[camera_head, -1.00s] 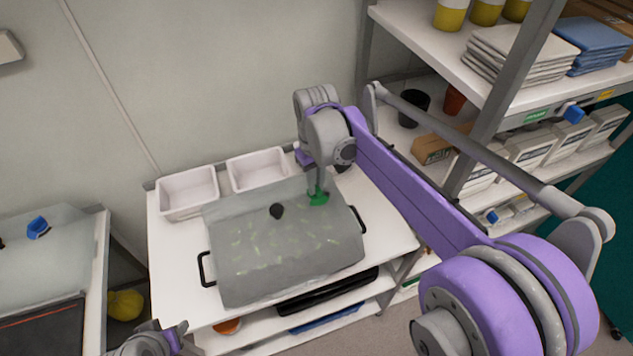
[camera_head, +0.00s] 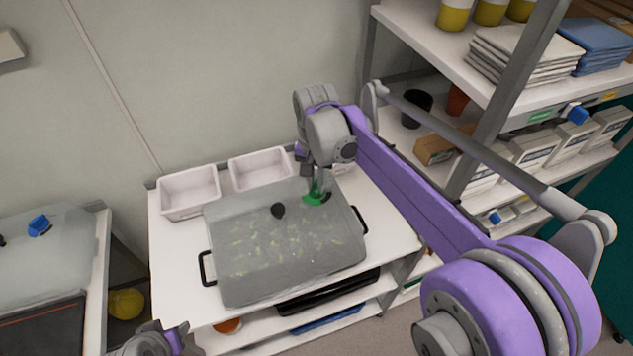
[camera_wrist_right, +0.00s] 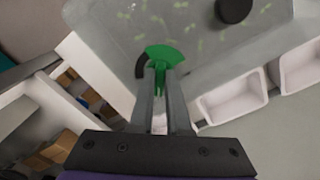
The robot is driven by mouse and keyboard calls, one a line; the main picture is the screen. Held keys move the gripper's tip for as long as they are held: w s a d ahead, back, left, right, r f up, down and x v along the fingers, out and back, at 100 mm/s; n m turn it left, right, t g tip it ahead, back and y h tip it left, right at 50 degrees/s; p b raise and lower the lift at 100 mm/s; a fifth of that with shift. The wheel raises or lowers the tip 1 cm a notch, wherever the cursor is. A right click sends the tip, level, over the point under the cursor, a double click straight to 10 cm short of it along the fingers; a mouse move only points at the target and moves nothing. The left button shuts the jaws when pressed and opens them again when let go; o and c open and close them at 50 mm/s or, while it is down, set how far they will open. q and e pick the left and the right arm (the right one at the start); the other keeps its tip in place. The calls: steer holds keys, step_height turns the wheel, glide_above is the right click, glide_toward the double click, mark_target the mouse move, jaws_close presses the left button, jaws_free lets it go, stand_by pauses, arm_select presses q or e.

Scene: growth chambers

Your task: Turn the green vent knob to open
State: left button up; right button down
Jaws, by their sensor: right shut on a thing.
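The green vent knob (camera_head: 313,198) sits on the clear lid of a grey propagator tray (camera_head: 285,262), near the lid's back right corner. In the right wrist view the knob (camera_wrist_right: 165,60) shows a fan-shaped green plate with a dark slot beside it. My right gripper (camera_head: 318,188) reaches down from above and is shut on the knob's grip; its two fingers (camera_wrist_right: 160,85) stand on either side of it in the right wrist view. A black knob (camera_head: 278,211) stands near the lid's middle.
Two white bins (camera_head: 188,192) (camera_head: 260,168) stand behind the tray on the white table (camera_head: 172,270). The tray has black side handles. A shelf rack (camera_head: 470,75) with pots, boxes and folded cloths stands at the right. Another bench is at the left.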

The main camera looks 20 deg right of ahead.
mark_target(316, 187)
steer(key=shift+m, duration=0.5)
steer(key=c, duration=0.9)
jaws_free()
steer(key=shift+o, duration=0.2)
step_height(316, 187, up, 11)
steer(key=shift+p, duration=0.35)
steer(key=shift+f, duration=0.2)
